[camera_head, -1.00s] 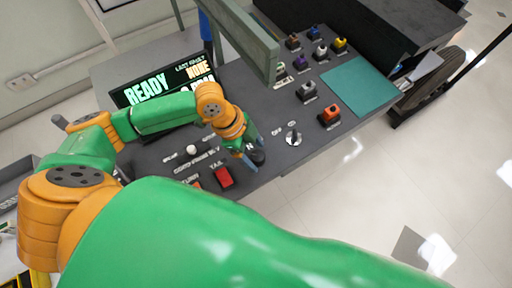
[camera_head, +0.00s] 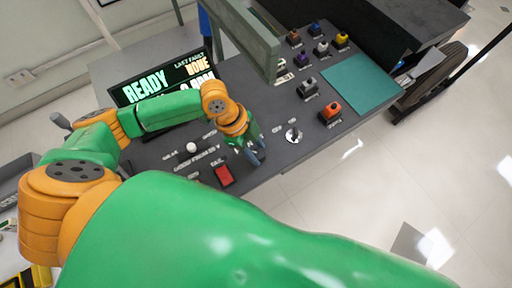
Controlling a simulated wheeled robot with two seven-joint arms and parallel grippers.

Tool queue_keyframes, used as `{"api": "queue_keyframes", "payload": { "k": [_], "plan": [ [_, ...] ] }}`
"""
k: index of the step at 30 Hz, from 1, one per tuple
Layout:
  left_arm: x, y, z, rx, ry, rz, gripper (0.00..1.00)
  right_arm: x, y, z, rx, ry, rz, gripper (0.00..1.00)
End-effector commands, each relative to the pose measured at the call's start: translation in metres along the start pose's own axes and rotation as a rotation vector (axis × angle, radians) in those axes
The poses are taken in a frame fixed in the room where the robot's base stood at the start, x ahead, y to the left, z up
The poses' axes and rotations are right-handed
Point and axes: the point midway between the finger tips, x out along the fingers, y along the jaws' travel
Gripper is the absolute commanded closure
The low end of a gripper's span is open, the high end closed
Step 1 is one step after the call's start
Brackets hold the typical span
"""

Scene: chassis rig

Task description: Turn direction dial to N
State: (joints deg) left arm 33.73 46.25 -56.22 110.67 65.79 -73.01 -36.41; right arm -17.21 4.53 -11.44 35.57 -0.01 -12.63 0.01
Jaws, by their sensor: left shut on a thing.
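My left gripper (camera_head: 256,159) is at the front edge of the dark console (camera_head: 180,160), pointing down. It is shut on the black direction dial, which is mostly hidden by the fingers and wrist. I cannot read where the dial points. A red button (camera_head: 223,175) labelled TAIL sits just left of the gripper. A small toggle switch (camera_head: 293,134) with an OFF label sits to its right. My right gripper is not in view.
A screen (camera_head: 165,85) showing READY stands behind my forearm. A white ball knob (camera_head: 191,147) is left of the gripper.

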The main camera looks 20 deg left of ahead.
Motion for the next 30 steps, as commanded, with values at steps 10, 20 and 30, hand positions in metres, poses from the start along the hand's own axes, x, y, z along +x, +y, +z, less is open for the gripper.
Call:
{"api": "queue_keyframes", "payload": {
  "k": [10, 20, 30],
  "plan": [
    [0.001, -0.002, -0.001, 0.246, 0.002, 0.105, 1.0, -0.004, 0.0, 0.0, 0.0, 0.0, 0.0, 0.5],
    [0.002, -0.003, -0.001, 0.483, 0.002, 0.202, 1.0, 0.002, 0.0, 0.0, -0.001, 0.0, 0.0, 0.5],
    [0.002, -0.003, -0.001, 0.625, 0.002, 0.262, 1.0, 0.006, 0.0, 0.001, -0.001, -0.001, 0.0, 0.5]
  ]
}}
